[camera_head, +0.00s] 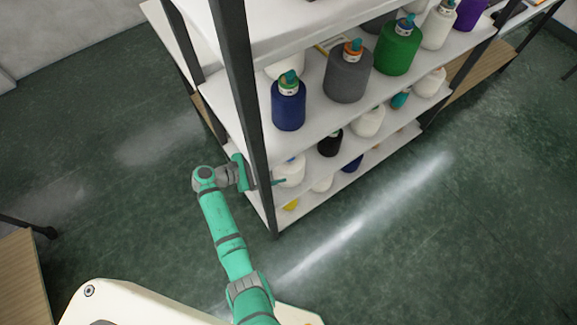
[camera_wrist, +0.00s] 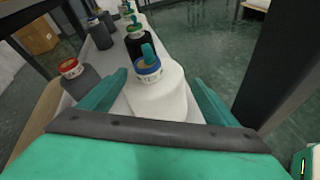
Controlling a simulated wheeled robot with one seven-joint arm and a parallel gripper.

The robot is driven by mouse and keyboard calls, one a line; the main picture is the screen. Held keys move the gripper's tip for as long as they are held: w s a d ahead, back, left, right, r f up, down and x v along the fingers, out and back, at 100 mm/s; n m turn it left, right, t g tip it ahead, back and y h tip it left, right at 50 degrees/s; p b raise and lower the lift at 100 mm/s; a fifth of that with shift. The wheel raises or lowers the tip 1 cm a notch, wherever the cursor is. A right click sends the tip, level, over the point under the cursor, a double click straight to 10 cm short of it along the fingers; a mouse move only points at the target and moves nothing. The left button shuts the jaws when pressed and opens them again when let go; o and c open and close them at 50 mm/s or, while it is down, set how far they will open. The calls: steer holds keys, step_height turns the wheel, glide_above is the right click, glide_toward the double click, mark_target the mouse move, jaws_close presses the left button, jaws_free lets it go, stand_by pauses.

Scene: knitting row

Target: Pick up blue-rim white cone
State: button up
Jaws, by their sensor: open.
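The blue-rim white cone (camera_wrist: 158,98) stands upright in the middle of the wrist view, with a blue ring and a teal tip on top. My gripper (camera_wrist: 160,80) is open, with one teal finger on each side of the cone's body; I cannot tell whether either finger touches it. The cone's lower part is hidden by the gripper body. In the head view my gripper (camera_head: 276,182) reaches into the shelf past the front post, beside a white cone (camera_head: 291,172) on a lower shelf that appears to be the same one.
A dark cone with a red rim (camera_wrist: 73,75) stands left of the gripper. A black cone (camera_wrist: 137,46) stands just behind the white one. A dark shelf post (camera_wrist: 277,65) rises close on the right. Several cones fill the upper shelf, including a blue one (camera_head: 288,108).

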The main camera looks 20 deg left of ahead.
mark_target(287, 163)
steer(key=x, duration=0.5)
steer(key=shift+s, duration=0.1)
steer(key=shift+c, duration=0.2)
steer(key=c, duration=1.6)
steer(key=shift+c, duration=0.2)
